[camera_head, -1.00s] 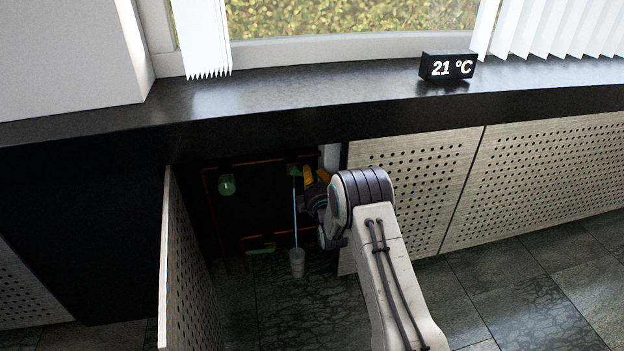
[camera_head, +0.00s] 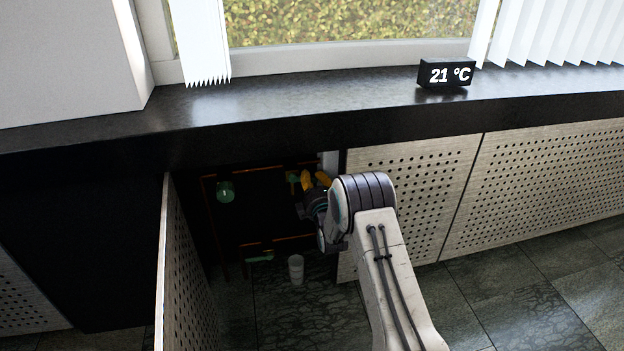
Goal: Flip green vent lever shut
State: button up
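The green vent lever (camera_head: 292,177) is a small green part at the upper right of the pipes inside the open cabinet. My gripper (camera_head: 314,178) has yellow fingers and is just to the right of the lever. The two fingers show apart, with a gap and nothing visible between them. I cannot tell whether a finger touches the lever. No stream shows below the vent. A pale cup (camera_head: 296,269) stands on the floor under it. My wrist and arm hide part of the cabinet's right side.
A green round part (camera_head: 225,191) hangs at the left of the copper pipes, and another green fitting (camera_head: 261,258) sits lower. The open perforated door (camera_head: 188,270) stands at the left. A dark counter (camera_head: 290,108) overhangs the opening. Closed perforated panels (camera_head: 415,190) are at the right.

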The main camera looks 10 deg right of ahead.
jog(key=o, duration=0.5)
jog(key=shift+a+r, duration=0.1)
jog(key=shift+s, duration=0.1)
jog(key=shift+s+f, duration=0.2)
jog(key=shift+s, duration=5.7)
jog(key=shift+o, duration=0.5)
